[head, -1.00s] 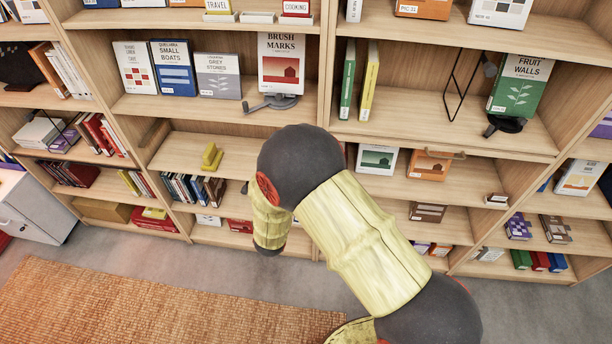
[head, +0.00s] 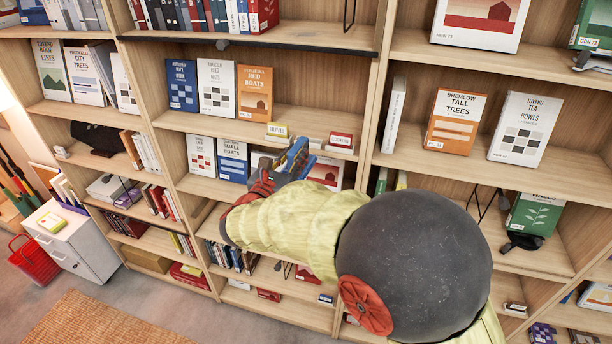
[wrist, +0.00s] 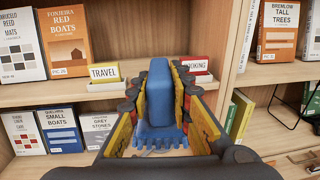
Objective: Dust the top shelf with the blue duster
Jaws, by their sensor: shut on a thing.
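The blue duster (wrist: 160,98) is between the fingers of my gripper (wrist: 160,80), with its toothed blue edge towards the wrist camera. In the head view the duster (head: 297,153) shows as a small blue shape above my gripper (head: 280,168), partly hidden by it. My gripper is shut on the duster, in front of the bookcase near the shelf board with the TRAVEL and COOKING signs. I cannot tell if the duster touches anything there. The highest board in the head view (head: 250,38) has a dark front edge and carries a row of books; its upper part is cut off.
The TRAVEL sign (head: 277,131) and COOKING sign (head: 341,141) stand close to my gripper. A bookcase upright (head: 383,75) is to the right. A white cabinet (head: 72,238) and red basket (head: 34,262) are at left.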

